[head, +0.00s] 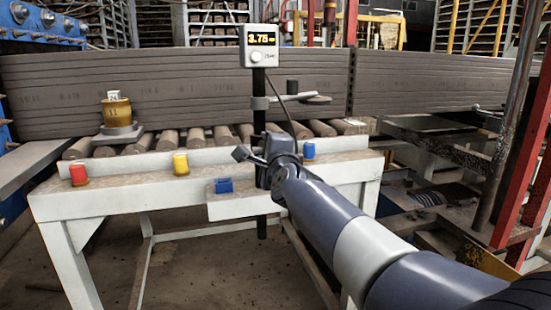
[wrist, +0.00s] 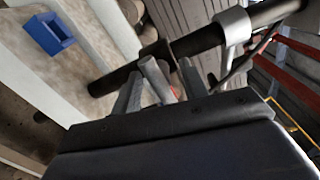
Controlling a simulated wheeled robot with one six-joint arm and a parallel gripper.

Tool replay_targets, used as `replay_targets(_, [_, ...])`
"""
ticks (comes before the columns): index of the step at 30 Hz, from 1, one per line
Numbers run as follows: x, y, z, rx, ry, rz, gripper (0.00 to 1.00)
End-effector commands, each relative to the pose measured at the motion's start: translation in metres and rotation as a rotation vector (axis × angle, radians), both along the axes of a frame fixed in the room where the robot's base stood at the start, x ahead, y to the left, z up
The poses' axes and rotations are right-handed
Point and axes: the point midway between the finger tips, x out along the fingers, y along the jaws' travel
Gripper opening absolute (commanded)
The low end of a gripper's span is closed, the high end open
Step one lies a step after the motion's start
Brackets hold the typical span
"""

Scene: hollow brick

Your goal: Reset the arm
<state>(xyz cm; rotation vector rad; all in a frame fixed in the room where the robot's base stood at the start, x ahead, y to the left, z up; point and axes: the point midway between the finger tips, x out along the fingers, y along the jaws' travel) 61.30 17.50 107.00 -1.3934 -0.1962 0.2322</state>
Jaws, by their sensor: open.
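My arm reaches in from the lower right of the head view to a black upright post (head: 259,105) at the table's front. My gripper (head: 262,160) is at the post's lower part, partly hidden by my own wrist. In the wrist view my gripper (wrist: 157,88) has its two fingers apart. A short grey rod (wrist: 155,78) shows between or just beyond the fingers, close to the black post (wrist: 190,45). I cannot tell whether the fingers touch it.
The post carries a display (head: 261,47) and a side arm (head: 300,98). The pale table (head: 120,203) holds red (head: 78,174), yellow (head: 181,163) and blue (head: 308,149) pieces, and a blue holder (head: 223,185). A brass pot (head: 116,112) stands near the rollers. Bricks (head: 180,85) wall the back.

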Motion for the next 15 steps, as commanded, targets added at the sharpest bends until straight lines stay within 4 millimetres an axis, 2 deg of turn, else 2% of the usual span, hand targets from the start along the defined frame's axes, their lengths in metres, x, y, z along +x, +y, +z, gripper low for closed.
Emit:
replay_targets(8, [-0.009,-0.003,0.001,0.006,0.000,0.001,0.42])
replay_targets(15, [-0.041,-0.011,0.001,0.004,-0.001,0.001,0.42])
